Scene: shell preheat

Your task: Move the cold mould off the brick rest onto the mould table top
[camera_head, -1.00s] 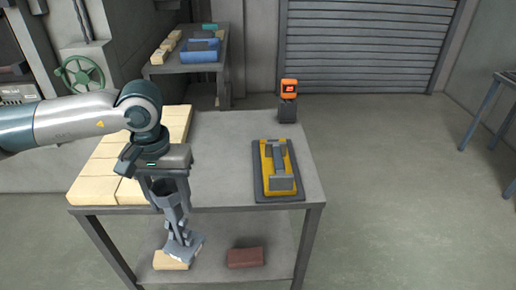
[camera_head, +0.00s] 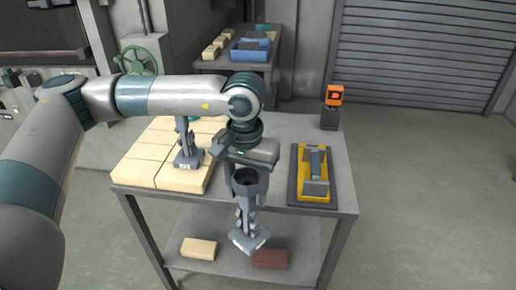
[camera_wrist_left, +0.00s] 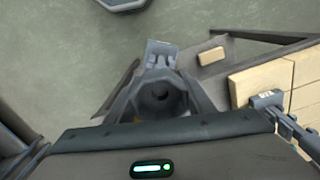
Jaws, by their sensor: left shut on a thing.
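A grey mould (camera_head: 246,215) with a dark cup at its top and a stepped body hangs from my left gripper (camera_head: 247,168), which is shut on it. Its white-tagged foot points down, in front of the table's front edge. In the left wrist view the cup of this mould (camera_wrist_left: 161,93) faces the camera. A second, similar grey mould (camera_head: 185,148) stands on the pale brick rest (camera_head: 140,173), left of the held one; its tag is too small to read. The mould table top (camera_head: 270,198) is grey, with bare surface right of the bricks. My right gripper is out of view.
A yellow and black tool (camera_head: 315,185) lies at the table's right. An orange device (camera_head: 333,96) on a dark block stands at the back right. A pale brick (camera_head: 198,248) and a red-brown brick (camera_head: 270,258) lie on the lower shelf. A back table (camera_head: 240,68) holds a blue bin.

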